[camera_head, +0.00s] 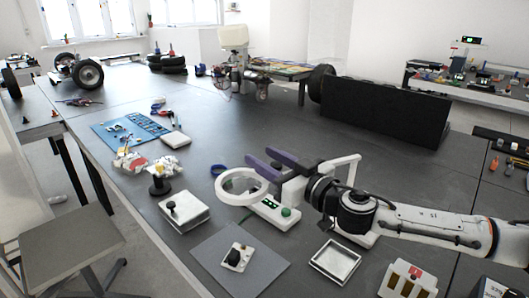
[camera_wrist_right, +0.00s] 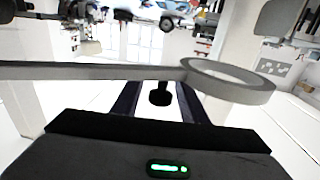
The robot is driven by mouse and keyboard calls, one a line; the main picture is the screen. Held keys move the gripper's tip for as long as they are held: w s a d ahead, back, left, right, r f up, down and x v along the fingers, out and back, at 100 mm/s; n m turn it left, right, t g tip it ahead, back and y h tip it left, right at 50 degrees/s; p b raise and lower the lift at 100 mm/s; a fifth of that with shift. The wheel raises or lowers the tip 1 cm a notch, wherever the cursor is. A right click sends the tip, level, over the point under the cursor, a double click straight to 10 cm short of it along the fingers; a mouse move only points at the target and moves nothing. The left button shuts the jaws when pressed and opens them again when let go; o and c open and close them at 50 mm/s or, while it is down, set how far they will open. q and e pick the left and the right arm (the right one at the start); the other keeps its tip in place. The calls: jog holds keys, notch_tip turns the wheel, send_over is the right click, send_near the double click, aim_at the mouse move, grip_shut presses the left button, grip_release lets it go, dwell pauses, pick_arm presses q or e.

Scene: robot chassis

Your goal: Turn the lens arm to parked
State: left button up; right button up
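The lens is a white ring (camera_head: 220,191) in the head view, left of my right gripper (camera_head: 268,163). A white bar of the lens arm (camera_head: 341,161) shows behind the gripper and bends down at its right end; its middle is hidden by the gripper. In the right wrist view the ring (camera_wrist_right: 264,86) is at the right and the arm bar (camera_wrist_right: 70,71) runs in from the left, across the gripper's fingertips. My right gripper has its two dark fingers apart, close to the bar; I cannot tell whether they touch it. My left gripper is not in view.
A white box with a green button (camera_head: 287,212) lies below the ring. A metal box with a black knob (camera_head: 184,211), a grey mat (camera_head: 213,262) and a square tray (camera_head: 335,279) are near the front. A large black panel (camera_head: 385,110) stands behind.

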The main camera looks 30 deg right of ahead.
jog(key=shift+w+a, duration=0.1)
jog(key=shift+w, duration=0.15)
grip_shut()
jog(key=shift+w, duration=0.1)
